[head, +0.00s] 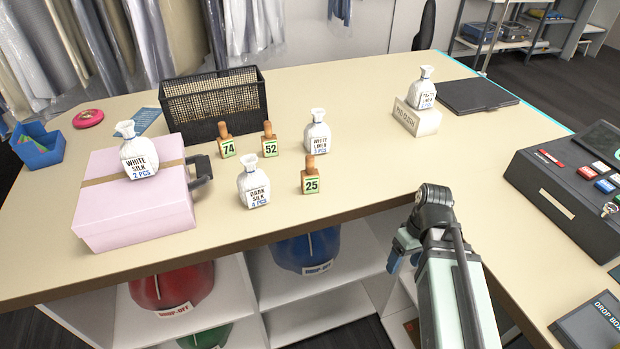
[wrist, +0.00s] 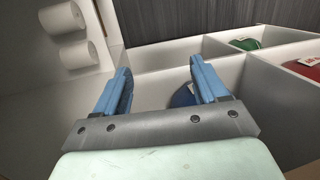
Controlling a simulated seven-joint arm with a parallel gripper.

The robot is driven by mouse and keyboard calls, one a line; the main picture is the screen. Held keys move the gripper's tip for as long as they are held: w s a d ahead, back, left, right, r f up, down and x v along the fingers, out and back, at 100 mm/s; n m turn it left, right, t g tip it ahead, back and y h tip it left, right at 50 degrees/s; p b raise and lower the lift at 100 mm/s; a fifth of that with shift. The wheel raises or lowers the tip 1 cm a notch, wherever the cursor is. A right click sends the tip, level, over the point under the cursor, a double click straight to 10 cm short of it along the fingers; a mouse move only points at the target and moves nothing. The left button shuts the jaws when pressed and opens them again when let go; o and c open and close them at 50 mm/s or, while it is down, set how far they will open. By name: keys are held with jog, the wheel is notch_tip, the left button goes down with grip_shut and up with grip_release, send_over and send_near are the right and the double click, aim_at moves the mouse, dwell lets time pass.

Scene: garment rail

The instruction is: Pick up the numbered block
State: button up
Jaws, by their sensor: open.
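Three wooden blocks with green number labels stand upright on the counter in the head view: block 74 (head: 226,141), block 52 (head: 269,140) and block 25 (head: 311,176). Blocks 74 and 52 stand just in front of the black mesh basket. Block 25 stands nearer the front edge. My gripper (head: 402,250) is at the counter's front edge, right of and apart from the blocks, with its fingers partly hidden by my arm. In the wrist view my gripper (wrist: 163,90) has its blue fingers apart with nothing between them. No block shows there.
The mesh basket (head: 213,103) is behind. Red (head: 170,287) and blue (head: 306,250) bags fill shelves below. The counter's middle right is clear.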

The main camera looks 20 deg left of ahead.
jog(key=w+a+r+n+t+y, duration=0.1)
jog(key=w+a+r+y, duration=0.1)
jog(key=a+r, duration=0.2)
jog(key=w+a+r+n+t+y, duration=0.1)
jog(key=a+r, duration=0.4)
jog(key=r, duration=0.5)
jog(key=w+a+r+n+t+y, duration=0.1)
jog(key=w+a+r+n+y, duration=0.1)
jog(key=r, duration=0.5)
jog(key=shift+w+a+n+t+y, duration=0.4)
jog(key=shift+w+a+n, duration=0.2)
jog(key=shift+w+a, duration=0.65)
jog(key=w+a+r+n+h, duration=0.1)
jog(key=a+r, duration=0.1)
jog(key=a, duration=0.6)
jog(key=w+a+r, duration=0.1)
jog(key=a+r, duration=0.2)
jog(key=a, duration=0.5)
jog(key=g+h, duration=0.1)
jog(key=h, duration=0.4)
send_over(310, 172)
jog(key=w, duration=0.1)
jog(key=shift+w+a+f+n, duration=0.15)
jog(key=shift+a+f+n, duration=0.2)
jog(key=shift+a+n, duration=0.1)
jog(key=shift+d, duration=0.2)
jog(key=shift+s+f, duration=0.2)
jog(key=shift+f, duration=3.5)
jog(key=c, duration=1.1)
